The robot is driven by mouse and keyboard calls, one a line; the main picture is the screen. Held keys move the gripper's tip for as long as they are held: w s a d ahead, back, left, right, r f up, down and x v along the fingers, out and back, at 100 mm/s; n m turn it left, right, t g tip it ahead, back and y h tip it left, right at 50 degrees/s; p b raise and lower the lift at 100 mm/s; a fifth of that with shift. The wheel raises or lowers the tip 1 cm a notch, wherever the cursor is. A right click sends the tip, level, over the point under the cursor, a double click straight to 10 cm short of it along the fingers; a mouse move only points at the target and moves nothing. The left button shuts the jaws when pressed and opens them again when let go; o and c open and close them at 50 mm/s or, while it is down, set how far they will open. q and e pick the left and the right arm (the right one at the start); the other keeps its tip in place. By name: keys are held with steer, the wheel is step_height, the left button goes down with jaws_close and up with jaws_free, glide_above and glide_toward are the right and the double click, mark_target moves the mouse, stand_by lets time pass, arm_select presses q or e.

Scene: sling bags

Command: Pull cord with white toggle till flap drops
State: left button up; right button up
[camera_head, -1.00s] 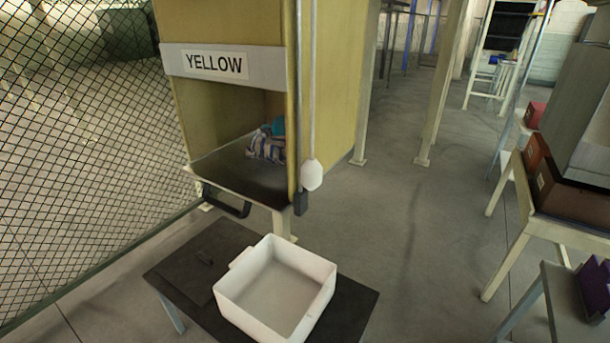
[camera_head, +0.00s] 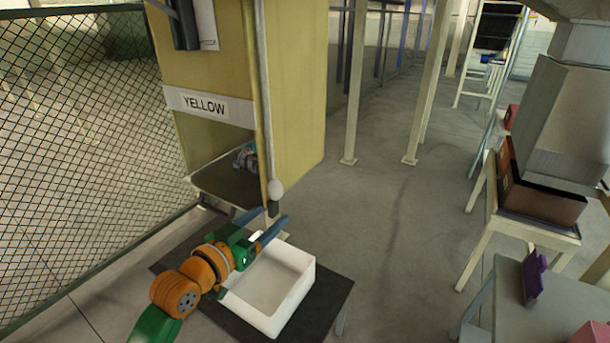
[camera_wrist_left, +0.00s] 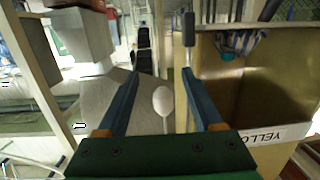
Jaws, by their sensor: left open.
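The white toggle (camera_head: 274,188) hangs on a cord (camera_head: 265,110) at the front right edge of a yellow cabinet (camera_head: 295,90). My left gripper (camera_head: 264,222) is open just below the toggle in the head view, apart from it. In the left wrist view the toggle (camera_wrist_left: 162,102) shows between the two spread blue fingers of the left gripper (camera_wrist_left: 160,75). The dark flap (camera_head: 222,185) is level at the bottom of the cabinet's opening, with a striped blue bag (camera_head: 246,157) on it. My right gripper is not in view.
A white open bin (camera_head: 301,290) stands on a dark low table (camera_head: 335,305) below the flap; it looks empty. A "YELLOW" sign (camera_head: 205,105) crosses the cabinet. Wire mesh fence (camera_head: 80,150) is on the left.

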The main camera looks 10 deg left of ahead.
mark_target(280, 182)
arm_select(q)
steer(key=shift+m+t+h, duration=0.3)
steer(key=shift+t+h, duration=0.2)
steer(key=shift+t, duration=0.1)
steer(key=r, duration=0.5)
steer(key=shift+d+r, duration=0.25)
steer(key=shift+r, duration=0.1)
steer(key=x, duration=0.2)
steer(key=p+x, duration=0.1)
steer(key=x, duration=0.1)
steer(key=a+x, duration=0.1)
steer(key=x, duration=0.1)
steer(key=shift+w+f+p, duration=0.3)
steer(key=shift+p, duration=0.05)
steer(key=shift+w+d, duration=0.35)
steer(key=shift+w, duration=0.1)
jaws_close()
steer(key=shift+f, duration=0.1)
